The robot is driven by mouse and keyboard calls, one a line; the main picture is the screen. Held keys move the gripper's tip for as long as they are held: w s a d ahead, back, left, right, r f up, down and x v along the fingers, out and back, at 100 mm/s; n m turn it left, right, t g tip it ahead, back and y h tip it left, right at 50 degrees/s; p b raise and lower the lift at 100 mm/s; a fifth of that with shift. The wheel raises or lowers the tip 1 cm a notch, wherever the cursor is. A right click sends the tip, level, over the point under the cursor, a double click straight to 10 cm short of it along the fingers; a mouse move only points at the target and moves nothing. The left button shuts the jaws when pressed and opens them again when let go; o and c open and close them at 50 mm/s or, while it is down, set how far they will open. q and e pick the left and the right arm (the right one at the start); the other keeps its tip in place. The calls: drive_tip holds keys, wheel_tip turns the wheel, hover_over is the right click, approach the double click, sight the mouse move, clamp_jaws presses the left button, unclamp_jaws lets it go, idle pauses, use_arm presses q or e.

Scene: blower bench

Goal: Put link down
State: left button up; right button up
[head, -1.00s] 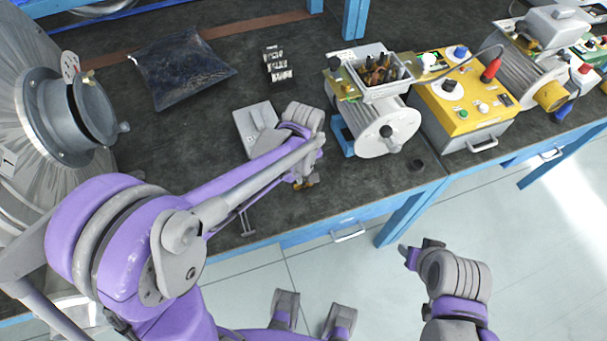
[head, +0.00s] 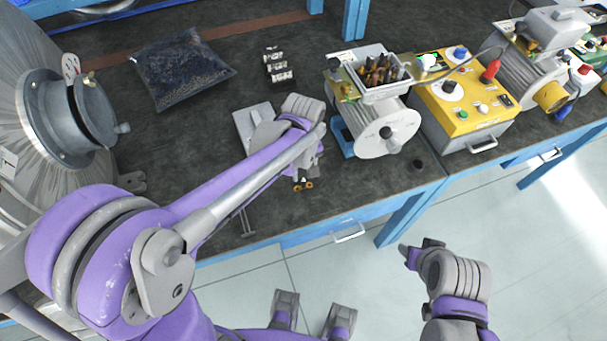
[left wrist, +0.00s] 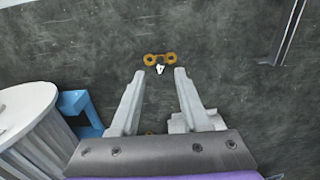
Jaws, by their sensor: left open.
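The link, a small brass-coloured piece with two round ringed ends (left wrist: 160,56), lies on the dark bench top in the left wrist view, just beyond my fingertips. It also shows in the head view, small, near the bench's front edge. My left gripper (left wrist: 160,73) is open, its two fingers spread apart with nothing held between the tips. In the head view my left gripper (head: 302,177) is low over the bench, partly hidden by its own arm. My right gripper (head: 420,247) is off the bench's front, above the floor; its jaw gap is unclear.
A grey motor with a white round end (head: 388,134) stands right of my left gripper, under a tray of tools (head: 362,90). A yellow control box (head: 463,118) is farther right. A dark bag (head: 183,70) lies at the back left. A light grey plate (head: 245,120) lies behind the gripper.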

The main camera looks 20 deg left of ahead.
sight(303, 180)
use_arm(q)
wheel_tip(303, 180, up, 9)
drive_tip(key=s+a+f+m+t, duration=0.2)
drive_tip(key=s+a+m, duration=0.1)
drive_tip(key=s, duration=0.4)
drive_tip(key=s+a+f+m+t, duration=0.2)
drive_tip(key=s+a+m+t, duration=0.1)
drive_tip(key=s, duration=0.5)
drive_tip(key=shift+a+f+m+p, duration=0.2)
drive_tip(key=shift+a+m+p, duration=0.1)
drive_tip(key=shift+m+p, duration=0.1)
drive_tip(key=r+p, duration=0.2)
drive_tip(key=r, duration=0.1)
drive_tip(key=shift+w+r+p, duration=0.25)
drive_tip(key=shift+w+p, duration=0.15)
